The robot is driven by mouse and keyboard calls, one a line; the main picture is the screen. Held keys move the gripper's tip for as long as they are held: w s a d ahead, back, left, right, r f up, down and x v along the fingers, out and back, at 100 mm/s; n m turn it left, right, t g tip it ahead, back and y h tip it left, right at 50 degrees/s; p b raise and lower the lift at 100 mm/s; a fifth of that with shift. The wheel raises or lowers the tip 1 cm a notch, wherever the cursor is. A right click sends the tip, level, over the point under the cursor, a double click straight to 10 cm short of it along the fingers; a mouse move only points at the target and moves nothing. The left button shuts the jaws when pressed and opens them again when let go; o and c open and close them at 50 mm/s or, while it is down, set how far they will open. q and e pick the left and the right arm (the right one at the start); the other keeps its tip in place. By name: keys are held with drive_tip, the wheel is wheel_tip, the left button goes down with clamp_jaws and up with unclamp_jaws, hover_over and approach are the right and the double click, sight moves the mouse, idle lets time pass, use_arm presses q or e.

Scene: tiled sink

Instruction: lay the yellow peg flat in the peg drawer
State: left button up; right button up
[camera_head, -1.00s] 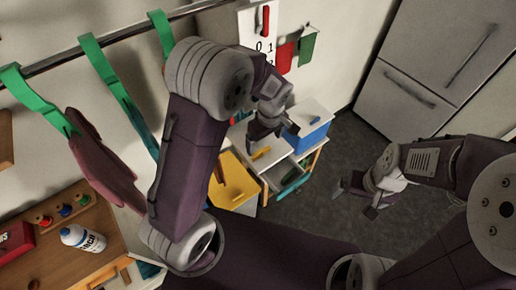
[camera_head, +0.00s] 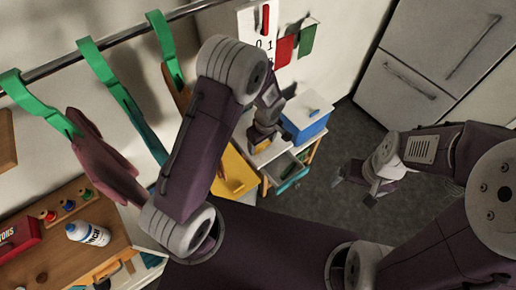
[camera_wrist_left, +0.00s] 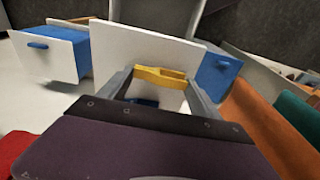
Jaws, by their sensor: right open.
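The yellow peg (camera_wrist_left: 160,77) lies between the two fingertips of my left gripper (camera_wrist_left: 160,85) in the left wrist view. Its ends are at or very near the fingers; whether they press on it is unclear. In the head view, my left gripper (camera_head: 262,136) is low over a white top, and only a bit of yellow shows beneath it. A pulled-out drawer with a teal front (camera_head: 294,178) is just below and right of that gripper; I cannot tell whether it is the peg drawer. My right gripper (camera_head: 367,181) is open and empty over the floor.
A blue box with a white lid (camera_head: 305,122) stands right of my left gripper. A yellow panel (camera_head: 234,175) is left of the drawer. A wooden bench with a bottle (camera_head: 88,234) is at lower left. Green hangers (camera_head: 105,70) hang from a rail. The dark floor is clear.

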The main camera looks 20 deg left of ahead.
sight(262, 145)
use_arm(q)
drive_tip(key=shift+s+r, duration=0.1)
drive_tip(key=shift+s, duration=0.05)
drive_tip(key=shift+c, duration=0.5)
drive_tip(key=shift+r, duration=0.1)
drive_tip(key=shift+r, duration=0.35)
drive_tip(key=r, duration=0.1)
drive_tip(key=r+b, duration=0.1)
drive_tip(key=shift+w+r+b, duration=0.2)
drive_tip(key=shift+r+b, duration=0.1)
drive_tip(key=shift+r, duration=0.1)
drive_tip(key=s+d+r+b, duration=0.2)
drive_tip(key=d+r, duration=0.5)
drive_tip(key=d, duration=0.4)
drive_tip(key=shift+s+d+r+b, duration=0.15)
drive_tip(key=shift+s+d+b, duration=0.1)
drive_tip(key=shift+s+b, duration=0.2)
